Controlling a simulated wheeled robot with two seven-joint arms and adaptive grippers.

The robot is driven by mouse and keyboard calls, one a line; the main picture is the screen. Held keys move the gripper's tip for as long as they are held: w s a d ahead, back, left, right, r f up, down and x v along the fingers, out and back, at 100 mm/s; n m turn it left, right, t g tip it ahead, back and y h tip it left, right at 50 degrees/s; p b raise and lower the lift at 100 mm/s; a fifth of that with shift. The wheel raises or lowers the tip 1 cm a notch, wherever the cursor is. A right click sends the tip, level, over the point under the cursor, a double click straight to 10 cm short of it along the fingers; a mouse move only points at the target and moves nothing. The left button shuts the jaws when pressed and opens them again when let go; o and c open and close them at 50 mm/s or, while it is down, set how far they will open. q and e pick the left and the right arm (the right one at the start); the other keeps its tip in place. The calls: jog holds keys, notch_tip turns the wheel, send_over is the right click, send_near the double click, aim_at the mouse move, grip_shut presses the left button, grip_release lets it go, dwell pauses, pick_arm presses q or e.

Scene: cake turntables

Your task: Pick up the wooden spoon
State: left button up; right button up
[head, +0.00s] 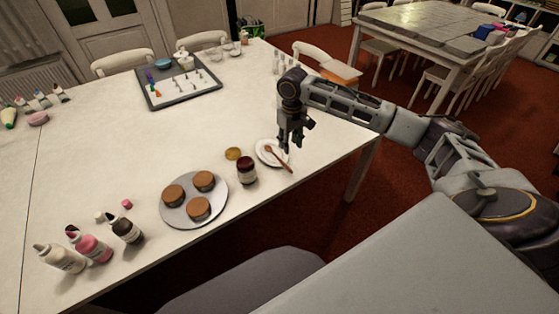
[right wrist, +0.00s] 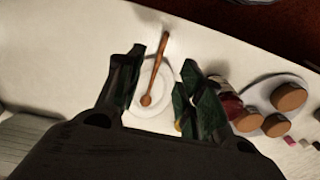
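The wooden spoon (head: 277,158) lies across a small white saucer (head: 262,152) near the right edge of the white table, its handle reaching over the rim. In the right wrist view the spoon (right wrist: 155,68) lies between my two fingers, with its bowl end over the saucer (right wrist: 139,107) and its handle pointing away. My right gripper (head: 290,148) is above the saucer, pointing down. Its fingers (right wrist: 157,95) are apart with nothing held between them. My left gripper is in neither view.
A turntable (head: 184,217) with three small cakes is further left. Several bottles (head: 92,247) stand at the front left. A tray (head: 180,88) lies at the back.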

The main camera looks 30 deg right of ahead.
send_over(288, 168)
jog(key=f, duration=0.8)
jog(key=shift+w+d+f, duration=0.1)
jog(key=shift+d+f, duration=0.05)
jog(key=shift+d, duration=0.15)
jog(key=shift+a+f+b, duration=0.2)
jog(key=shift+f+b, duration=0.15)
jog(key=shift+f, duration=2.25)
grip_shut()
